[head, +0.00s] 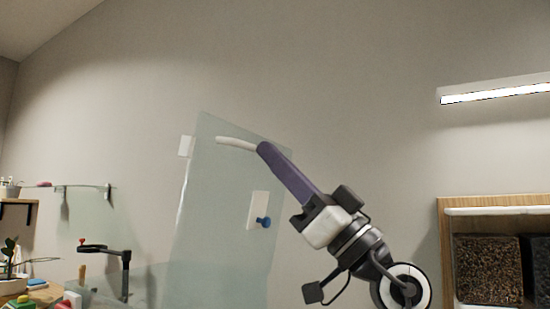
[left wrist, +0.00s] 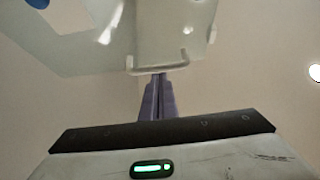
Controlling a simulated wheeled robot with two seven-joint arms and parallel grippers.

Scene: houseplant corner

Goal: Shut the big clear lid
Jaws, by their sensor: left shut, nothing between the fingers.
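The big clear lid (head: 225,200) stands raised and nearly upright, tilted a little, in the middle of the head view. It fills the upper part of the left wrist view (left wrist: 90,45). A white bar handle (head: 236,143) is at its upper edge and also shows in the left wrist view (left wrist: 160,69). My left gripper (head: 262,148) has purple fingers, shut and empty. Its tips are at the handle's near end in the head view; in the left wrist view the fingers (left wrist: 158,80) end right at the handle. I cannot tell whether they touch. My right gripper is not in view.
A white plate with a blue knob (head: 263,222) shows at the lid. A wooden shelf (head: 444,250) with dark-filled bins (head: 488,268) stands at right. At left are a black stand (head: 125,272), a glass shelf (head: 85,186) and a potted plant (head: 12,285).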

